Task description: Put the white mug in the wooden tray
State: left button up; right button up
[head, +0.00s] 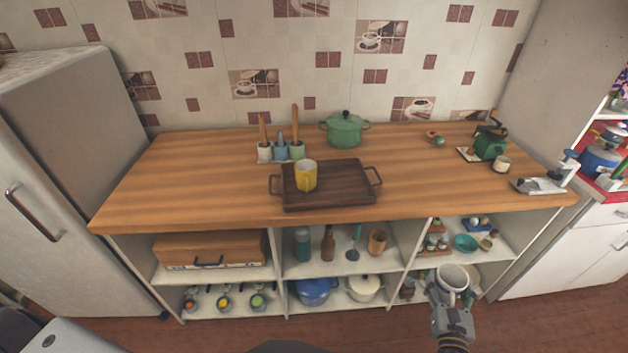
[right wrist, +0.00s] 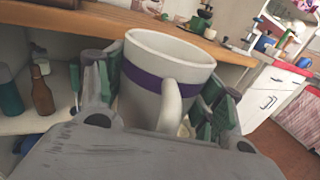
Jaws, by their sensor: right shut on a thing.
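The white mug (head: 452,277) is in my right gripper (head: 452,300), low in front of the shelves at the right of the counter. In the right wrist view the white mug (right wrist: 168,70) has a purple band and its handle faces the camera. The green-padded fingers of my right gripper (right wrist: 158,100) are shut on its two sides. The mug is upright or slightly tilted. The dark wooden tray (head: 345,197) lies on the counter, left of and above the mug in the head view. My left gripper is not in view.
The wooden counter top (head: 440,185) has its front edge between the mug and the tray. A green pot (head: 345,129) and utensil cups (head: 281,151) stand behind the tray. A green grinder (head: 489,142) stands at the right.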

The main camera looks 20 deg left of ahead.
aim_at(347, 192)
jog(key=k+j, duration=0.1)
jog(key=j, duration=0.3)
jog(key=k+j, duration=0.15)
jog(key=j, duration=0.3)
jog(key=k+j, duration=0.1)
jog(key=j, duration=0.3)
jog(key=u, duration=0.05)
